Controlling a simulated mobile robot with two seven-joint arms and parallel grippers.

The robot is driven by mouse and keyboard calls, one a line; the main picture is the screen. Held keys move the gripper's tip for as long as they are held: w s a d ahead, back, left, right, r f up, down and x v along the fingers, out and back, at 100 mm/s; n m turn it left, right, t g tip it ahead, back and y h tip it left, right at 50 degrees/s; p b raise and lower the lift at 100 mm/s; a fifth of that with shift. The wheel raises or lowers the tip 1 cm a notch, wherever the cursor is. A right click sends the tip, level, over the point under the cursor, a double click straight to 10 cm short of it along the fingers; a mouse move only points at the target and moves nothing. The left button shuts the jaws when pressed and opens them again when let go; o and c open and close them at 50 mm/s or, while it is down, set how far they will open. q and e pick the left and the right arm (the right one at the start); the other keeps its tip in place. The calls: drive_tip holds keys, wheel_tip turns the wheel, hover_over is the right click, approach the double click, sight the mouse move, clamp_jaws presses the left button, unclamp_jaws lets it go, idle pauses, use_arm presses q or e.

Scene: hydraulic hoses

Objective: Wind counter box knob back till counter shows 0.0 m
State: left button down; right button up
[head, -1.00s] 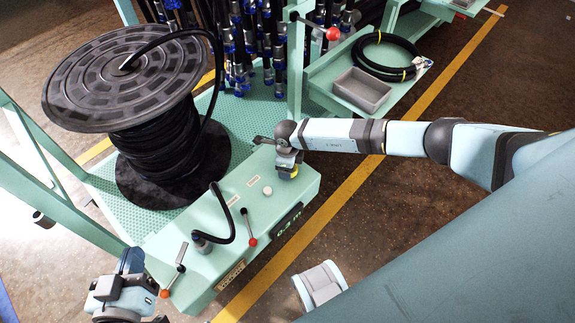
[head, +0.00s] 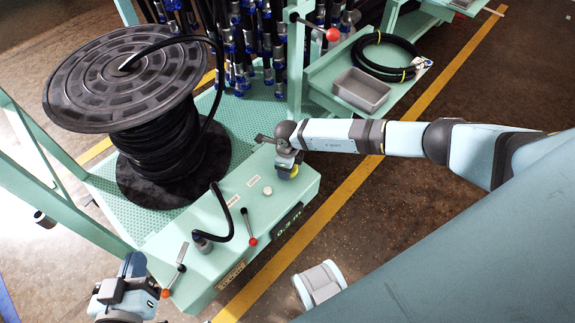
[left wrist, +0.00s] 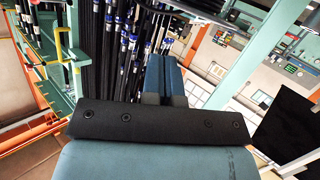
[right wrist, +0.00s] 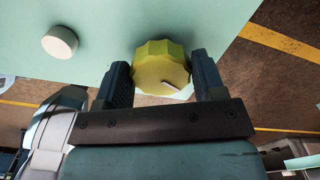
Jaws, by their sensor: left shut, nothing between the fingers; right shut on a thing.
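The yellow ribbed knob (right wrist: 160,65) sits on the pale green counter box (head: 225,215), between the two fingers of my right gripper (right wrist: 160,85), which is shut on it. In the head view the knob (head: 294,172) is partly covered by my right wrist. The black counter display (head: 288,226) on the box's front face shows green digits that look like 0.3 m; the last digit is hard to read. My left gripper (left wrist: 164,75) is shut and empty, away from the box top; its arm shows at the lower left of the head view.
A white button (right wrist: 60,42), also in the head view (head: 267,191), stands beside the knob. Red-ended levers (head: 252,241) and a black hose end (head: 203,242) are on the box. A hose reel (head: 125,80) stands behind. A grey bin (head: 361,91) is on the shelf.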

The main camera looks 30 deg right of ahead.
use_arm(q)
drive_tip(key=shift+a+f, duration=0.15)
drive_tip(key=shift+f, duration=0.1)
use_arm(e)
drive_tip(key=shift+w+a+r+m, duration=0.1)
drive_tip(key=shift+w+r+m, duration=0.1)
drive_tip(key=shift+m, duration=0.2)
use_arm(q)
drive_tip(key=shift+s+f, duration=0.1)
drive_tip(key=shift+f, duration=0.05)
use_arm(e)
drive_tip(key=o, duration=0.9)
drive_tip(key=shift+s+f, duration=0.1)
drive_tip(key=shift+p, duration=0.3)
wheel_tip(320, 180, up, 3)
drive_tip(key=shift+f+p, duration=0.2)
drive_tip(key=shift+p, duration=0.25)
wheel_tip(320, 180, up, 4)
drive_tip(key=shift+p, duration=0.55)
use_arm(q)
drive_tip(key=f, duration=0.1)
drive_tip(key=s+a+g+p, duration=0.1)
drive_tip(key=a+f+g+y, duration=0.1)
drive_tip(key=shift+s+f, duration=0.25)
drive_tip(key=shift+f, duration=0.1)
use_arm(e)
wheel_tip(320, 180, up, 7)
drive_tip(key=shift+r, duration=0.1)
